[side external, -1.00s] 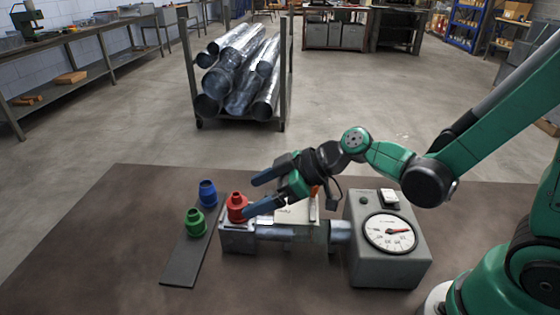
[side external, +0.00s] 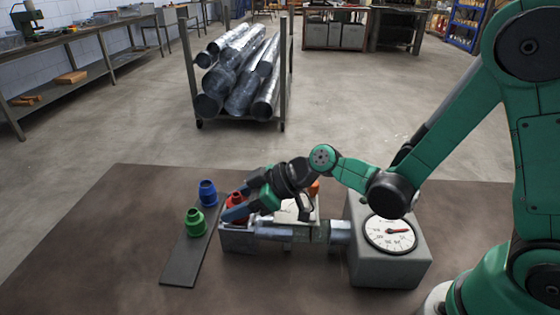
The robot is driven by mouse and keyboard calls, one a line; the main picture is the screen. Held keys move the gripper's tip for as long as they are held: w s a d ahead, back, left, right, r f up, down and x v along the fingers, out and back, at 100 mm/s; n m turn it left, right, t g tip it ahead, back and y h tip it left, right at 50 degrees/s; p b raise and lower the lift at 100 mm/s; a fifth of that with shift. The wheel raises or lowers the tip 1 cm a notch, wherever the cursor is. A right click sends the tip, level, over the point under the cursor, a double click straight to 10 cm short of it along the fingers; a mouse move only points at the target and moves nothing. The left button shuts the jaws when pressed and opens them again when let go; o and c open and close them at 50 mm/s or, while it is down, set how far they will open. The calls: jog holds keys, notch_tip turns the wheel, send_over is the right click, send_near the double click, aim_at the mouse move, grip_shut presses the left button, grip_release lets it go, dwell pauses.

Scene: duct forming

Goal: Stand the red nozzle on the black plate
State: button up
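The red nozzle (side external: 236,200) stands on the left end of the grey metal fixture (side external: 238,239). My gripper (side external: 236,202) is at the red nozzle, with one blue finger on its far side and one on its near side. The fingers look spread, and I cannot tell whether they touch it. They hide part of the nozzle. The black plate (side external: 182,266) is a narrow strip lying left of the fixture. A green nozzle (side external: 195,223) and a blue nozzle (side external: 208,194) stand upright at its far part; its near part is bare.
A grey box with a dial gauge (side external: 390,234) stands right of the fixture. An orange piece (side external: 314,188) shows behind my gripper. The brown table (side external: 95,250) is clear to the left. A rack of metal ducts (side external: 240,75) stands on the floor behind.

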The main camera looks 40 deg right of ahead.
grip_shut()
jog(key=shift+r, duration=0.15)
